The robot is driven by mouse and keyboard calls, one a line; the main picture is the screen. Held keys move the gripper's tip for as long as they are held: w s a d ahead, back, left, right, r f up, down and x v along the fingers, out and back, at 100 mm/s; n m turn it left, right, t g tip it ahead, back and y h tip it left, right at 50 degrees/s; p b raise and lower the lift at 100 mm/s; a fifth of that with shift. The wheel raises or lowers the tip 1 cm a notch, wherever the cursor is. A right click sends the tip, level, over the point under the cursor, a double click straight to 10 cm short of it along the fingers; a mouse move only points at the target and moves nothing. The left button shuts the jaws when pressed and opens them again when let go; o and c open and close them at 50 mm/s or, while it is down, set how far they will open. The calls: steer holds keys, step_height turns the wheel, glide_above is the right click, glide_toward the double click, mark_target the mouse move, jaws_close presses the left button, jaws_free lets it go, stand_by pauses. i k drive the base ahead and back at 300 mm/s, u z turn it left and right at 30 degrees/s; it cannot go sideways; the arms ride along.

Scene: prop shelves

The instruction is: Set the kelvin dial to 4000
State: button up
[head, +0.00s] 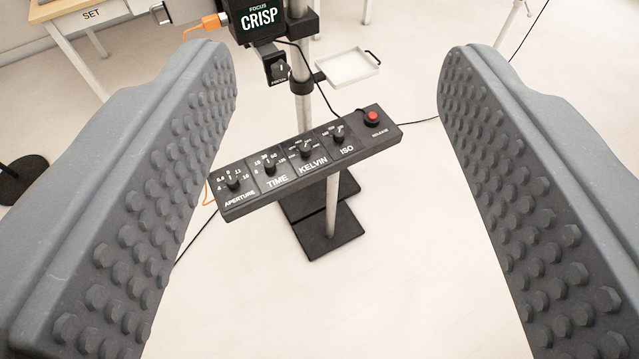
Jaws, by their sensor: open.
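The kelvin dial (306,148) is a small black knob, third from the left on a dark control panel (255,203). Its scale marks are too small to read, so I cannot tell its setting. The aperture dial (233,181) and time dial (269,166) sit to its left, the ISO dial (338,136) to its right. A red release button (372,116) is at the panel's right end. My gripper (335,65) is wide open and empty, its grey studded fingers at either side of the picture. The panel shows between them, farther off, and neither finger touches the dial.
The panel stands on a pole with a black base (332,236). Behind it are a black box reading "FOCUS CRISP" (260,22) on a post, a small white tray (347,68) and an orange cable plug (208,23). A table (85,15) is at upper left. The pale floor in front is clear.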

mark_target(305, 149)
steer(key=z, duration=0.4)
steer(key=i, duration=1.15)
steer(key=u, duration=0.25)
